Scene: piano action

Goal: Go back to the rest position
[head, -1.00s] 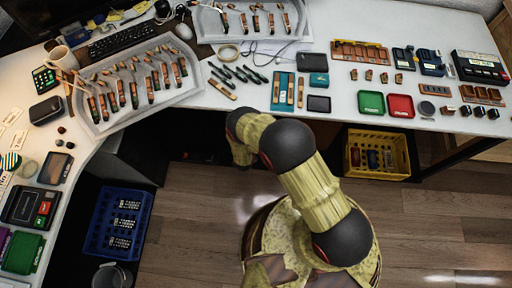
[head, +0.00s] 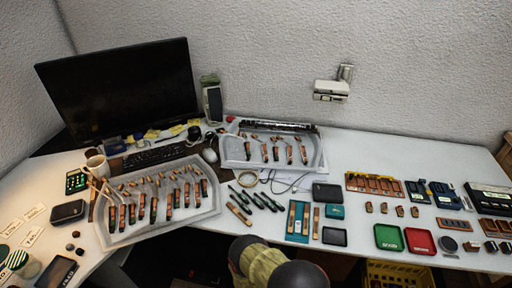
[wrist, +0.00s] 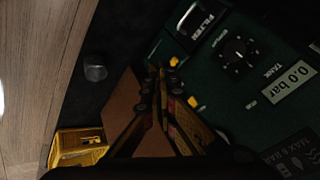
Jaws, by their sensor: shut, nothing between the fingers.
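My gripper (wrist: 157,72) shows in the wrist view with its brown fingers drawn together and nothing between them. It is over or near a dark green panel with a knob and a "0.0 bar" display (wrist: 292,82); I cannot tell the gap. In the head view only part of my arm shows at the bottom centre, in front of the desk, and my gripper is out of sight there.
The L-shaped white desk (head: 345,165) holds two grey trays of piano action parts, a monitor (head: 120,90), a green tray (head: 389,237) and a red tray (head: 420,241). A yellow crate (head: 398,272) sits below. Wooden floor (wrist: 30,70) is bare at left in the wrist view.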

